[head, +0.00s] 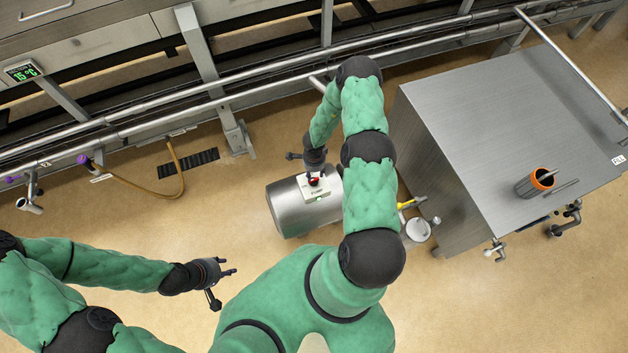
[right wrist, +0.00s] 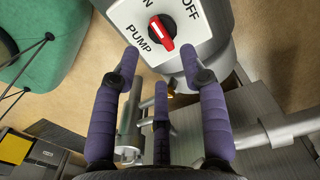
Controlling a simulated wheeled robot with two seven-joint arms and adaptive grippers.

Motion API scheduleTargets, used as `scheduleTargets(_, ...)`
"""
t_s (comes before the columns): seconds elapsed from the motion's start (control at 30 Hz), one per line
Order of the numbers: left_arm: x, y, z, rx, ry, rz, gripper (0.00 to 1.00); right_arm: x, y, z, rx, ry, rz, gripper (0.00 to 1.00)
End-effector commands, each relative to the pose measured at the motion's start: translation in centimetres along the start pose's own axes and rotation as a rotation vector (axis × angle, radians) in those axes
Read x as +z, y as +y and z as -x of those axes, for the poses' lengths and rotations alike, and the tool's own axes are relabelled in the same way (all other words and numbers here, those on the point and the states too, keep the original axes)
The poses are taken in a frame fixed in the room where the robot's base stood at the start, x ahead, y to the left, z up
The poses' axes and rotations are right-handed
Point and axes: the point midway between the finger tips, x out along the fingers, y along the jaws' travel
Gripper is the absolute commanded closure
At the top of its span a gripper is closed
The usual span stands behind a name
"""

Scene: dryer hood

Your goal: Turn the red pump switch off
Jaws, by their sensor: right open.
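The red pump switch (right wrist: 162,32) is a rotary knob on a pale box (right wrist: 180,60) marked PUMP, OFF and a cut-off word ending in N. The knob lies slanted, its upper end toward the cut-off word. In the head view, the box (head: 322,196) sits on a steel cylinder (head: 290,210), with the red knob (head: 314,181) on top. My right gripper (head: 311,166) is at the knob, its fingers (right wrist: 160,58) open on either side of it, apart from it in the wrist view. My left gripper (head: 227,285) is open and empty, left of and below the cylinder.
A large steel cabinet (head: 470,130) stands at the right, with an orange-rimmed cup (head: 536,183) on top. Metal rails (head: 220,105) run along the back. A brown hose (head: 178,170) hangs at the left. The tan floor left of the cylinder is mostly free.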

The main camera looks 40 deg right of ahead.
Motion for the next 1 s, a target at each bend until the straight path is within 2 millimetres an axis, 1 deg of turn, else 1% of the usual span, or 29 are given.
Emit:
scheduleTargets(0.03,0.0,-0.3,-0.8,0.0,0.0,0.0,0.6,0.1,0.1,-1.5,0.002,-0.001,-0.001,0.56)
scheduleTargets(0.1,-0.1,-0.5,-1.3,0.0,0.0,0.0,0.6,0.0,0.1,-2.7,0.001,0.0,-0.001,0.56)
scheduleTargets(0.3,-0.1,-0.8,-2.3,0.0,0.0,0.0,0.6,0.1,0.0,-5.3,0.0,0.0,0.0,0.56)
scheduleTargets(0.4,-0.1,-0.9,-2.6,0.0,0.0,0.0,0.6,0.1,0.0,-6.1,0.0,0.0,0.001,0.56)
scheduleTargets(0.5,-0.1,-0.9,-2.7,0.0,0.0,0.0,0.6,0.0,0.0,-6.4,-0.001,0.0,0.001,0.56)
scheduleTargets(0.8,-0.1,-0.9,-2.6,0.0,0.0,0.0,0.6,0.0,0.0,-6.5,-0.001,0.0,0.001,0.56)
scheduleTargets(0.87,-0.1,-0.9,-2.6,0.0,0.0,0.0,0.6,0.0,0.0,-6.5,-0.001,0.0,0.001,0.73)
scheduleTargets(0.9,-0.1,-0.9,-2.6,0.0,0.0,0.0,0.6,0.0,0.0,-6.5,-0.001,0.0,0.001,0.84)
scheduleTargets(0.93,-0.1,-0.9,-2.6,0.0,0.0,0.0,0.6,0.0,0.0,-6.5,0.0,0.0,0.001,0.93)
scheduleTargets(0.97,-0.1,-0.9,-2.7,0.0,0.0,0.0,0.6,0.0,0.0,-6.5,0.0,0.0,0.001,1.0)
scheduleTargets(1.0,-0.1,-0.9,-2.7,0.0,0.0,0.0,0.6,0.0,0.0,-6.5,0.0,0.0,0.001,1.0)
